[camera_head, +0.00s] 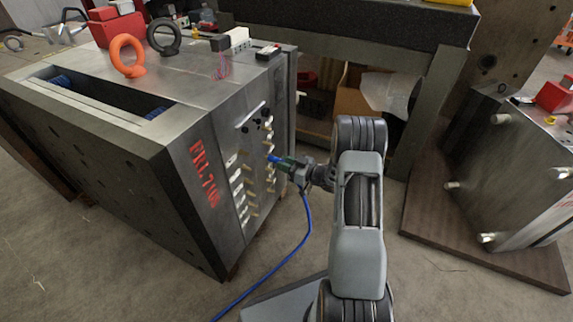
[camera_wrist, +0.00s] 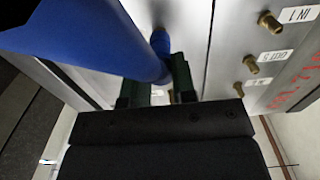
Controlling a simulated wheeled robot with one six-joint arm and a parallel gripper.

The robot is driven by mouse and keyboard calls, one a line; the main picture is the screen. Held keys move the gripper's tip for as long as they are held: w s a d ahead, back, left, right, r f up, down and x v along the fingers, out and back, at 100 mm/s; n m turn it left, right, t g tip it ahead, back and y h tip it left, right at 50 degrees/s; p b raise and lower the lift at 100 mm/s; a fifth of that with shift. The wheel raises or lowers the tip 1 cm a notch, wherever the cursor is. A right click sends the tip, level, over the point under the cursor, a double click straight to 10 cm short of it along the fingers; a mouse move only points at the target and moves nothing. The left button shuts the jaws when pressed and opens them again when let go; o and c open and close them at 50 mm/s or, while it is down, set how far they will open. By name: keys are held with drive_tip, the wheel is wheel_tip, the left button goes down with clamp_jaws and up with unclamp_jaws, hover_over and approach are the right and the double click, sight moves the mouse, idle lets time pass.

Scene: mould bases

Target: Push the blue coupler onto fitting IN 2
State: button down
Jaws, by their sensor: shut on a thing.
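The blue coupler (camera_head: 273,159) is in my gripper (camera_head: 281,161), close to the row of brass fittings on the steel mould base (camera_head: 233,175). In the wrist view the blue coupler (camera_wrist: 160,43) shows beyond the green fingers of my gripper (camera_wrist: 158,82), which are shut on it. The blue hose (camera_wrist: 95,35) fills the upper left there. I cannot pick out fitting IN 2; its label is not readable, and the coupler and fingers cover part of the face. Whether the coupler touches a fitting is hidden.
In the wrist view a brass fitting (camera_wrist: 268,22) sits by the label IN 1 (camera_wrist: 297,14), with other fittings below it. The blue hose (camera_head: 307,222) hangs to the floor. A workbench (camera_head: 350,40) stands behind and another mould (camera_head: 510,170) stands right. An orange ring (camera_head: 127,56) stands on top.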

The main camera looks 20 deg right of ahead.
drive_tip(key=shift+w+a, duration=0.3)
drive_tip(key=shift+w, duration=0.05)
idle(0.5)
drive_tip(key=c, duration=0.8)
unclamp_jaws()
drive_tip(key=shift+c, duration=0.2)
drive_tip(key=shift+o, duration=0.3)
drive_tip(key=o, duration=0.3)
drive_tip(key=shift+p+v, duration=0.45)
drive_tip(key=shift+v, duration=3.05)
